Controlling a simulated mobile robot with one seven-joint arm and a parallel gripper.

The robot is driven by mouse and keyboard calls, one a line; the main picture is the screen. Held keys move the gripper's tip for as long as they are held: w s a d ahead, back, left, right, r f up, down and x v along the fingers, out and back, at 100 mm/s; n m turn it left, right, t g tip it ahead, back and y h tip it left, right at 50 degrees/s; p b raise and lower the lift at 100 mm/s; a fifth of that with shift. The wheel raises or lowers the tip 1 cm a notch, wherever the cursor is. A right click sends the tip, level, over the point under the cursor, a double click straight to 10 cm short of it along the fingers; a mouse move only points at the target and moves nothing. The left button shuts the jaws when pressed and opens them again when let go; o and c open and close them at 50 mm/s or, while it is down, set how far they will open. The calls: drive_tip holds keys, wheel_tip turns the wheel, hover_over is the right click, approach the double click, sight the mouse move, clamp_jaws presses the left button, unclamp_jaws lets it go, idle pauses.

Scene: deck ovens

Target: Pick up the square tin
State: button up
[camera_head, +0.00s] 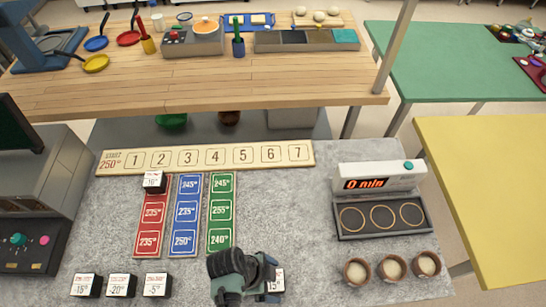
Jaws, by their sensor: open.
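I cannot pick out a square tin for certain in the head view. My gripper (268,272) is low over the front of the grey counter (315,245), seen from above, and it is open. A small dark block with a white label reading 15 (275,284) shows beside and partly under the gripper. The arm hides part of this block, and I cannot tell if the fingers touch it. Similar labelled blocks stand in a row at the front left, such as the one reading -5 (156,284). Another labelled block (154,181) stands at the top of the red strip (152,222).
Three round brown cups (392,269) stand at the front right, below a timer unit (378,180) with three rings. A numbered board (205,157) spans the counter's back. A grey machine (35,170) is at left. Bare counter lies between the green strip (220,215) and the timer.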

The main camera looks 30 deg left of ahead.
drive_tip(key=c, duration=1.5)
drive_tip(key=shift+r, duration=0.1)
